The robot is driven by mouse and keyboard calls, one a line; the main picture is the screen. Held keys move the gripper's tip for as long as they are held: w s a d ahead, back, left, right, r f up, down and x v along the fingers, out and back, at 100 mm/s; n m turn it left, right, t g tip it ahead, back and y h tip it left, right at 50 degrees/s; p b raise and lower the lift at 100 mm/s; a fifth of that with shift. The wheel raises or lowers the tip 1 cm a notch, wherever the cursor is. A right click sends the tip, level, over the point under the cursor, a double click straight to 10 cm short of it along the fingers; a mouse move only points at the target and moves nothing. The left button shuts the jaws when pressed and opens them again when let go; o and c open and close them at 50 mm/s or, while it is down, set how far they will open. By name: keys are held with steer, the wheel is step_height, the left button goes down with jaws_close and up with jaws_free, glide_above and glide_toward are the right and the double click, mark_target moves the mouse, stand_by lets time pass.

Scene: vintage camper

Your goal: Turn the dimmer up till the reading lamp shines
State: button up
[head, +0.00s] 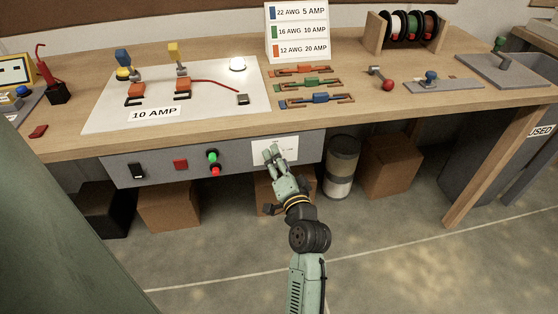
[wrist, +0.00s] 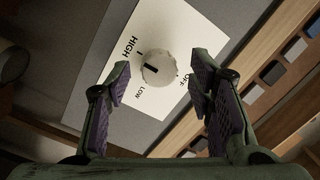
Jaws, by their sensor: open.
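The dimmer is a round white knob (wrist: 160,66) on a white plate (wrist: 188,42) marked HIGH, LOW and OFF. The black mark on the knob points to the left side of the plate, towards HIGH and LOW. My gripper (wrist: 161,76) is open, with one finger on each side of the knob and visible gaps between. In the head view my gripper (head: 271,153) is in front of the plate (head: 288,148) and hides the knob. A small round lamp (head: 237,64) on the white board glows bright white.
The plate sits on the grey panel (head: 240,165) under the workbench edge (head: 200,143). A black switch (head: 137,171), a red switch (head: 180,164) and green and red buttons (head: 213,163) are to its left. Boxes and a cylinder (head: 341,168) stand below.

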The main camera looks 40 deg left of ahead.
step_height(320, 180, up, 10)
stand_by(0.6)
